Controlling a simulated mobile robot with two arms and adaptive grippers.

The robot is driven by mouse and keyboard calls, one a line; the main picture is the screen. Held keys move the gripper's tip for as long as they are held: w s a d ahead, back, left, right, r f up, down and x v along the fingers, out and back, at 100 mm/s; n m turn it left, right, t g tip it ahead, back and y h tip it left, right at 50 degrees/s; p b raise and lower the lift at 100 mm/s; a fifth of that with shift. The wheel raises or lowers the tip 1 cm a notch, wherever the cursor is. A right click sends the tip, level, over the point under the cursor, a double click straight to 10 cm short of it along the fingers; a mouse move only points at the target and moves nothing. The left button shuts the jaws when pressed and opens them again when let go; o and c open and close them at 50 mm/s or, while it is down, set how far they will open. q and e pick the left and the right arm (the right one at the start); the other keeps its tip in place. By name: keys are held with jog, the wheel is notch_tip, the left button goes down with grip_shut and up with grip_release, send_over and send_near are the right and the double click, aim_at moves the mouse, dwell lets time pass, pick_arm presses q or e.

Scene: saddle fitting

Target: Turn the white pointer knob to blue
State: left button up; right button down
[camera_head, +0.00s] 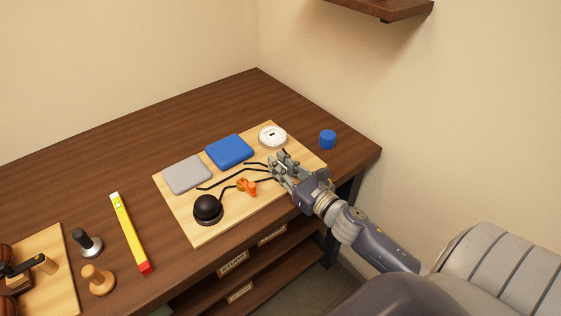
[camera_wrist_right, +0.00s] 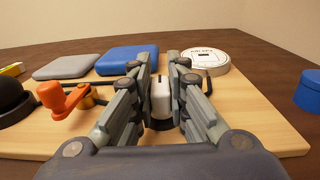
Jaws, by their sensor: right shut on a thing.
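The white pointer knob (camera_wrist_right: 160,97) stands on the wooden board, seen in the right wrist view with a dark mark on its top edge. My right gripper (camera_head: 281,165) is over the board's right part in the head view and hides the knob there. In the right wrist view my right gripper (camera_wrist_right: 162,80) is shut on the knob, one finger on each side. A dark base shows below the knob. No blue mark around it can be made out. My left gripper is not in view.
The board (camera_head: 208,232) also holds a grey pad (camera_head: 187,174), a blue pad (camera_head: 229,151), a round white dial (camera_head: 272,136), a black dome (camera_head: 207,209) and an orange crank (camera_head: 247,187). A blue cylinder (camera_head: 327,139) stands to the right. A yellow level (camera_head: 128,230) lies left.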

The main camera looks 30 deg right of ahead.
jog(key=m+h, duration=0.3)
jog(key=h, duration=0.2)
jog(key=shift+m+h, duration=0.4)
jog(key=m+g+h+b, duration=0.1)
jog(key=m+h, duration=0.1)
jog(key=h, duration=0.1)
jog(key=m+g+h, duration=0.2)
jog(key=h, duration=0.1)
jog(key=shift+b, duration=0.4)
jog(key=shift+m+h, duration=0.3)
jog(key=c, duration=1.6)
grip_release()
jog(key=shift+o, duration=0.2)
jog(key=v, duration=1.2)
jog(key=shift+a+r, duration=0.1)
jog(key=shift+r, duration=0.1)
